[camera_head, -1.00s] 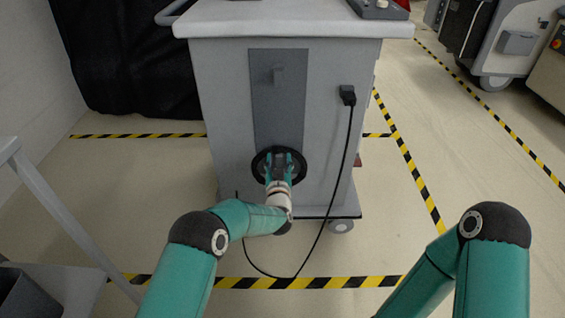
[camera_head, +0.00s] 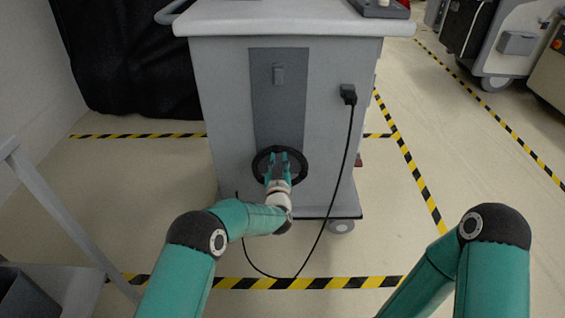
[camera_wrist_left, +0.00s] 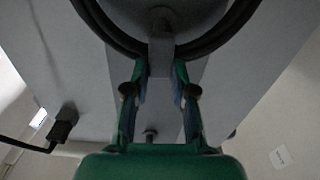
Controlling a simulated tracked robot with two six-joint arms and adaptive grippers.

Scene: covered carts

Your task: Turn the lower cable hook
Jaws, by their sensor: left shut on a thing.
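The lower cable hook is a grey peg (camera_wrist_left: 161,52) on the darker grey panel (camera_head: 263,105) of the cart's face. In the left wrist view it stands between my left gripper's fingers (camera_wrist_left: 160,80), which are shut on it. A coil of black cable (camera_wrist_left: 222,33) hangs around the hook and shows as a dark ring (camera_head: 257,168) in the head view. There my left gripper (camera_head: 279,160) reaches into the ring and hides the hook. The upper hook (camera_head: 279,75) sits higher on the same panel, clear of my gripper. My right gripper is out of view.
A black plug (camera_head: 348,94) sits at the right of the cart's face, its cord (camera_head: 337,185) hanging down to the floor. A grey frame (camera_head: 60,215) stands at the left. Striped tape (camera_head: 290,283) marks the floor, which is mostly clear right of the cart.

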